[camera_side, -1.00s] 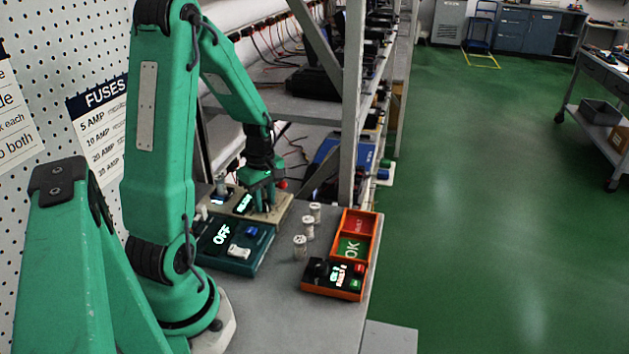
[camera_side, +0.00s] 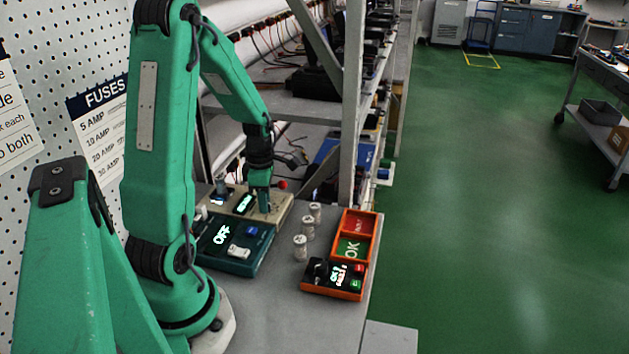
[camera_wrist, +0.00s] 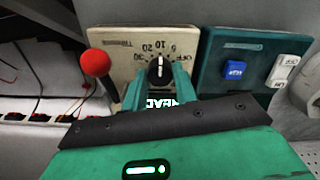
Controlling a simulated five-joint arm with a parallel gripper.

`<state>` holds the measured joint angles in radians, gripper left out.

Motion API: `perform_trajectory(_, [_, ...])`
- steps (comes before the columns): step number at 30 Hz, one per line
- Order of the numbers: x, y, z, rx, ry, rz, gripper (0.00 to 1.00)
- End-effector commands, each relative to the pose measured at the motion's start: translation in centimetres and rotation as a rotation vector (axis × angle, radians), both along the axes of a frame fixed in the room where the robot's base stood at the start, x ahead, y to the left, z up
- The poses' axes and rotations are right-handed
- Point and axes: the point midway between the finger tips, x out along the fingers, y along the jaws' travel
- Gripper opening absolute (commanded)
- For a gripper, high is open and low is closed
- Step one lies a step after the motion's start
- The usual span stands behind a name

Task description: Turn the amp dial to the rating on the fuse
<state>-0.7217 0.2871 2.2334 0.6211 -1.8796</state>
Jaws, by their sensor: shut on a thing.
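The amp dial (camera_wrist: 160,66) is a black round knob with a white pointer on the beige box (camera_wrist: 122,45). In the wrist view its pointer stands straight up in the picture, close to the 10 mark; OFF, 5, 20 and 30 are printed around it. My gripper (camera_wrist: 158,78) is shut on the knob, with a green finger on each side. In the side view my gripper (camera_side: 263,208) reaches down onto the beige box and hides the knob. Several white fuses (camera_side: 300,247) stand upright in a row on the bench; their ratings are too small to read.
A teal box (camera_side: 236,262) with an OFF display, blue switch and white rocker sits beside the beige box. An orange tray (camera_side: 372,222) with red and green OK compartments stands right of the fuses. A red ball-topped lever (camera_wrist: 97,63) rises beside the dial.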

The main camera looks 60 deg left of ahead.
Motion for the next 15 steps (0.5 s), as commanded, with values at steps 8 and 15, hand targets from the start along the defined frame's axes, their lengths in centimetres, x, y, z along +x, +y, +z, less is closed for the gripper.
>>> perform_trajectory(8, [0.01,0.0,0.1,0.0,0.0,0.019,0.05])
perform_trajectory(15, [0.01,0.0,0.1,0.0,0.0,0.017,0.36])
